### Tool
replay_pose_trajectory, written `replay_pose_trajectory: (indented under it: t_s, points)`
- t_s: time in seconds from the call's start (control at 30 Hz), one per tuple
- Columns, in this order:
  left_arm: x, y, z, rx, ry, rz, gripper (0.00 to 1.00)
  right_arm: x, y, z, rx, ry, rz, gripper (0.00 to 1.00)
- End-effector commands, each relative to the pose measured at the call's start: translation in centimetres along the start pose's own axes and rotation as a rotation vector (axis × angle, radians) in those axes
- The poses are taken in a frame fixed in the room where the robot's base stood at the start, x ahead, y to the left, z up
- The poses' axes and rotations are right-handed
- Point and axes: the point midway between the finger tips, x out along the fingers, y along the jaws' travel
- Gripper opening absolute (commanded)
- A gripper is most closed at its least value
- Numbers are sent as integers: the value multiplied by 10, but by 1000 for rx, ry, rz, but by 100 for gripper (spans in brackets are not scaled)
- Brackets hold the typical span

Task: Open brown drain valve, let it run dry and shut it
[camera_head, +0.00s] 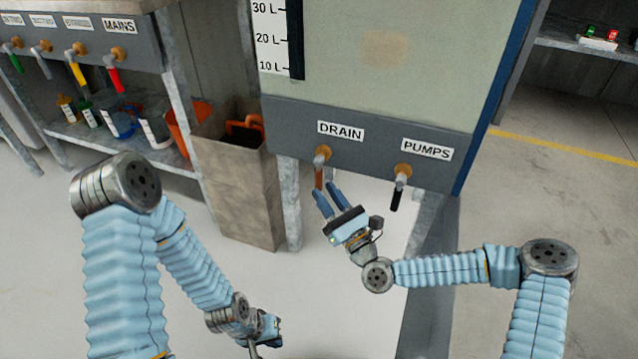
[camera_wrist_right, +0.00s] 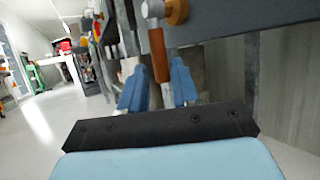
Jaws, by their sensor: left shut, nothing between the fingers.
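The brown drain valve handle (camera_head: 319,176) hangs down from its orange tap body under the DRAIN label (camera_head: 340,131) on the grey tank panel. In the right wrist view the brown handle (camera_wrist_right: 158,55) points down, between the lines of my two blue fingers. My right gripper (camera_head: 331,202) is open just below the handle, its fingers pointing up at it. The wrist view shows the same fingers apart (camera_wrist_right: 158,85); I cannot tell whether they touch the handle. My left gripper (camera_head: 270,330) is low at the bottom of the head view, shut and empty, away from the valve.
The PUMPS valve (camera_head: 398,196) with a black handle hangs to the right of the drain valve. A tall brown bin (camera_head: 235,185) stands left of the tank. A shelf (camera_head: 150,150) with containers and several coloured taps is at upper left. The floor is clear.

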Motion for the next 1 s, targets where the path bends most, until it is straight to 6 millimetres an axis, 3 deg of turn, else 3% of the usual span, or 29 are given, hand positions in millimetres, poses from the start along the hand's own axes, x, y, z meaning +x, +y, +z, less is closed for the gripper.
replay_pose_trajectory:
  t_s: [0.2, 0.4, 0.6, 1.0]
  points:
    - [2, -1, 0, 0, 0, 0, 0, -56, -1, -1, 2, 2, -3, 30]
    - [4, -2, 0, 0, 1, 0, 0, -87, 0, -1, 2, 1, -2, 30]
    - [4, -2, 0, 0, 1, 0, 0, -96, 1, 0, 2, -1, 0, 30]
    - [4, -2, 0, 0, 1, 0, 0, -96, 1, 0, 1, -1, 1, 30]
